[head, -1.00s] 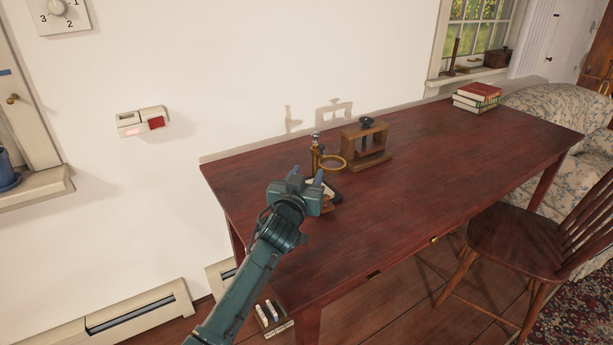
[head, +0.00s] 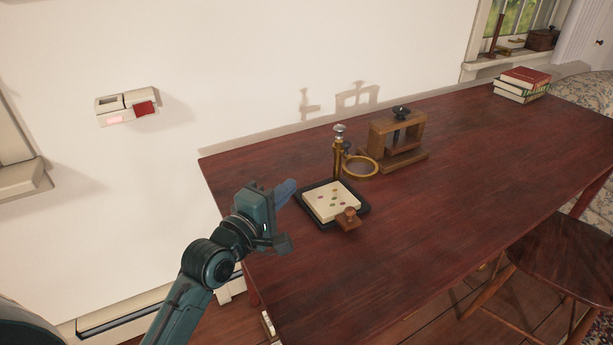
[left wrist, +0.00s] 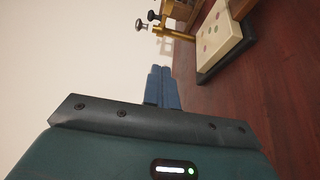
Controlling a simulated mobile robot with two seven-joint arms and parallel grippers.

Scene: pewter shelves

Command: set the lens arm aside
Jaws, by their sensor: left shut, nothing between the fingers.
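The lens arm is a brass post (head: 338,160) with a brass ring (head: 346,172) reaching right from it. In the head view the ring appears behind and right of the pale dotted block (head: 325,203), not over it. The block sits in a black tray (head: 361,208) with a small wooden knob (head: 348,219) at its front. My left gripper (head: 287,191) is shut and empty, just left of the tray and apart from the lens arm. Its blue fingers (left wrist: 162,86) are together in the left wrist view, with brass parts (left wrist: 172,33) beyond. My right gripper is out of view.
A wooden press-like frame (head: 398,140) stands right of the ring on the dark red table (head: 450,200). Books (head: 522,85) lie at the far right. A chair (head: 560,255) stands at the front right. The table's middle is clear.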

